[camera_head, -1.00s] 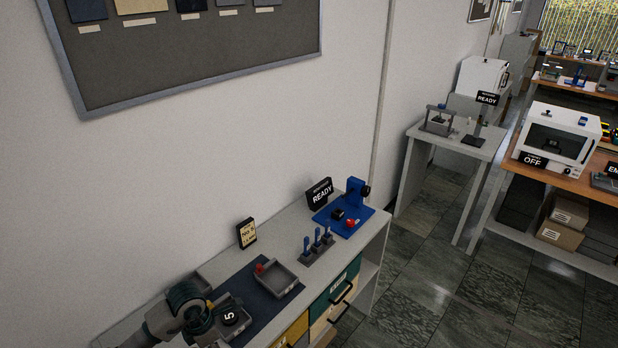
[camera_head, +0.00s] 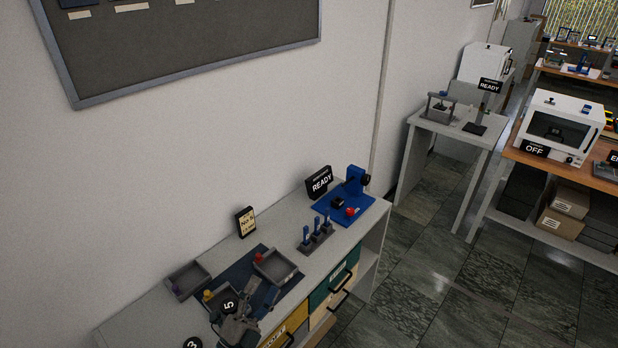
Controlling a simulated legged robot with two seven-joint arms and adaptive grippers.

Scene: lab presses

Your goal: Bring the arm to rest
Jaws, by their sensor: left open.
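My left gripper (camera_head: 238,324) is low in the head view, over the front edge of the near bench. It is a grey jointed gripper, open, with nothing seen held in it. It covers part of the dark blue mat (camera_head: 287,290) and of the drawers below. My right gripper is out of view.
The bench has a grey tray (camera_head: 188,281) at left and another tray (camera_head: 277,267) with a red piece. Beyond are a rack of blue-handled tools (camera_head: 315,236), a blue press (camera_head: 355,182) and a READY sign (camera_head: 319,183). Open floor (camera_head: 420,270) lies right.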

